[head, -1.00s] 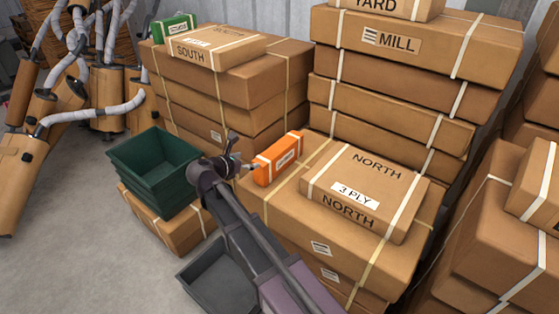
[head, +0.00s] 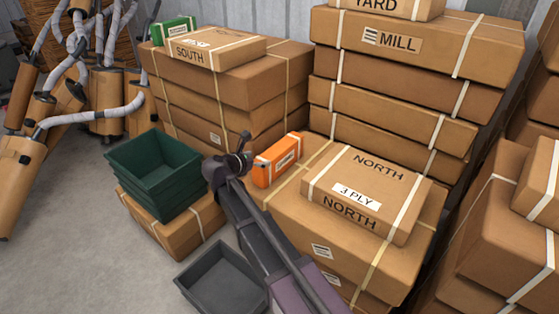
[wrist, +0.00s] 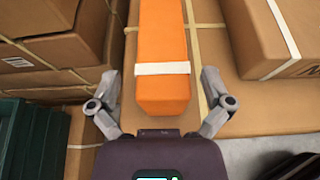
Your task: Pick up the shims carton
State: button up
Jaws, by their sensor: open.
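An orange carton (head: 277,160) with a white label and a pale strap lies on a large strapped brown box. Its label is too small to read, so I cannot confirm that it is the shims carton. My gripper (head: 243,150) is just left of the orange carton's near end in the head view. In the wrist view the open fingers of my gripper (wrist: 160,88) stand one on each side of the near end of the orange carton (wrist: 163,95), with gaps on both sides. The carton's far end is cut off there.
A brown NORTH 3 PLY box (head: 368,194) lies right of the orange carton on the same large box (head: 300,225). Green stacked bins (head: 153,170) stand at the left. A dark grey tray (head: 220,278) is low in front. A green carton (head: 174,30) lies on the back stack.

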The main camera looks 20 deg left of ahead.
aim_at(268, 156)
jog(key=x, duration=0.1)
jog(key=b+x, duration=0.1)
jog(key=x, duration=0.1)
jog(key=shift+s+d+f, duration=0.1)
jog(key=shift+f, duration=0.25)
jog(key=shift+w+d+f+b, duration=0.1)
jog(key=shift+w+d+b, duration=0.2)
jog(key=shift+w, duration=0.2)
jog(key=c, duration=1.2)
jog(key=shift+o, duration=0.2)
jog(key=shift+r, duration=0.2)
notch_tip(268, 156, up, 3)
jog(key=p, duration=0.3)
jog(key=s+r+p, duration=0.1)
jog(key=s+p, duration=0.1)
jog(key=s, duration=1.4)
jog(key=shift+a+r, duration=0.15)
jog(key=shift+r, duration=0.15)
